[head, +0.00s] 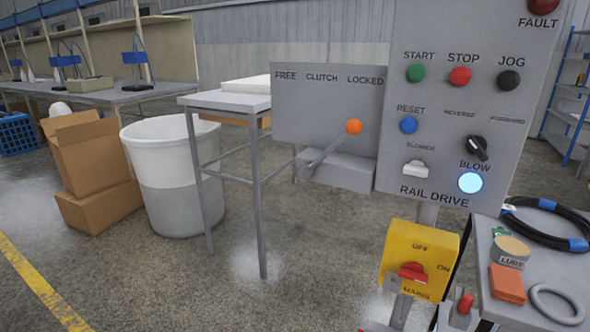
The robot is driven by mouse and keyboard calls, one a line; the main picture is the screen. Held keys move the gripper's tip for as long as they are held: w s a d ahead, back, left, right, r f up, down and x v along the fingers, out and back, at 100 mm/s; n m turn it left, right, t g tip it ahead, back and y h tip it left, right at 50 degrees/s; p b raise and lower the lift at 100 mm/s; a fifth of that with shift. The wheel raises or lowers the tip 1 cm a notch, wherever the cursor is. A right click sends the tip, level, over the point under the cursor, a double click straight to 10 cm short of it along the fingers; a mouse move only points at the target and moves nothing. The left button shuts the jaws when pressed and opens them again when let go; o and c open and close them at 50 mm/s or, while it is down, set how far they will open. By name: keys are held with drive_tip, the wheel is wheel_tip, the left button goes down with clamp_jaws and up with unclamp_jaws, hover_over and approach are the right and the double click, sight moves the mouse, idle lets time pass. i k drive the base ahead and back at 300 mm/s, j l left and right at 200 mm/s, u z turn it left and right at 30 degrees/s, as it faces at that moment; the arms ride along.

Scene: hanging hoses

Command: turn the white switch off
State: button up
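The white switch (415,169) is a small white toggle or rocker under the label BLOWER, low on the left of the grey RAIL DRIVE panel (437,130). Its exact tilt is too small to tell. A round lamp (470,183) under the label BLOW, to its lower right, glows bright pale blue. I cannot make out my gripper in the head view, and nothing is seen touching the switch.
Near the switch are a blue RESET button (408,125) and a black selector knob (477,148). An orange-knobbed clutch lever (354,127) sticks out at left. Below is a yellow MAINS box (420,257) with a red handle. A cluttered cart (482,270) stands at right.

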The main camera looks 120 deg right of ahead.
sight(415, 167)
drive_tip(key=k+z, duration=0.1)
drive_tip(key=z, duration=3.65)
drive_tip(key=j+z, duration=0.15)
drive_tip(key=z, duration=1.75)
drive_tip(key=i+l+u, duration=0.25)
drive_tip(key=i+l, duration=0.15)
drive_tip(key=i+l+u, duration=0.25)
drive_tip(key=l, duration=0.35)
drive_tip(key=l+u, duration=0.1)
drive_tip(key=l, duration=0.45)
drive_tip(key=k+l, duration=0.3)
drive_tip(key=l, duration=0.15)
drive_tip(key=k+l, duration=0.25)
drive_tip(key=l, duration=0.2)
drive_tip(key=u, duration=0.05)
